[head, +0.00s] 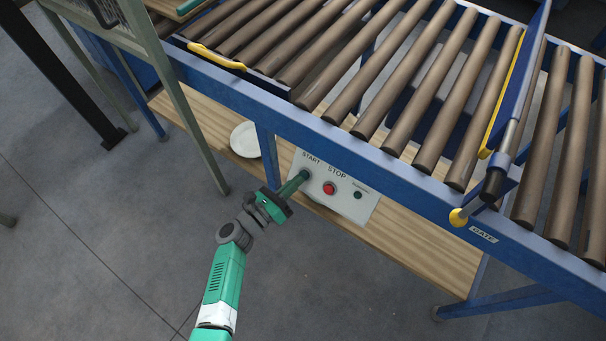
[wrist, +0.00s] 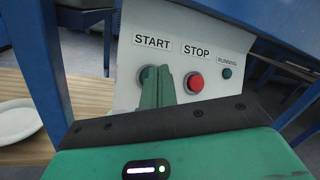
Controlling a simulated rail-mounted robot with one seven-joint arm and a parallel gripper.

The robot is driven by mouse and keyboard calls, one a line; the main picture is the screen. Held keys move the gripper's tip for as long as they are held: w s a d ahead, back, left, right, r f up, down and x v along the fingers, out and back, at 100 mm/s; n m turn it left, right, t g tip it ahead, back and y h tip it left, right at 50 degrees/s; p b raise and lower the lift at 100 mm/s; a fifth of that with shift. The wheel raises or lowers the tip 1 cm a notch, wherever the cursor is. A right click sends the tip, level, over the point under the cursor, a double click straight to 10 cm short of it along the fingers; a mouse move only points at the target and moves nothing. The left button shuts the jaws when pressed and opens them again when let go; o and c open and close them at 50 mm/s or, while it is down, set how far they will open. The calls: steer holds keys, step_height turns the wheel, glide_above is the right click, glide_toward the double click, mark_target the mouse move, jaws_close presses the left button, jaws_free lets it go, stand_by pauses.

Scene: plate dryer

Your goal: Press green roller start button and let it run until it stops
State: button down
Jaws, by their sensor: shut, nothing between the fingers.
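The white control panel (head: 346,204) is mounted below the front blue rail of the roller conveyor (head: 400,90). It carries a START label, a red STOP button (head: 329,188) and a small dark green RUNNING lamp (head: 357,195). In the wrist view the start button (wrist: 146,74) is mostly hidden behind my fingers, with part of its ring showing. My gripper (head: 303,177) is shut and empty, its tips at the start button. Whether the tips touch it, I cannot tell. The red button (wrist: 195,83) and lamp (wrist: 227,73) also show in the wrist view.
A white plate (head: 245,140) lies on the wooden shelf (head: 420,247) under the conveyor, left of the panel. A yellow handle (head: 217,57) is at upper left. Floor in front is clear.

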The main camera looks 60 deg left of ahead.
steer(key=shift+w+a+f+b, duration=0.1)
steer(key=shift+w+f+b, duration=0.15)
steer(key=shift+b, duration=0.25)
steer(key=shift+w+a, duration=0.1)
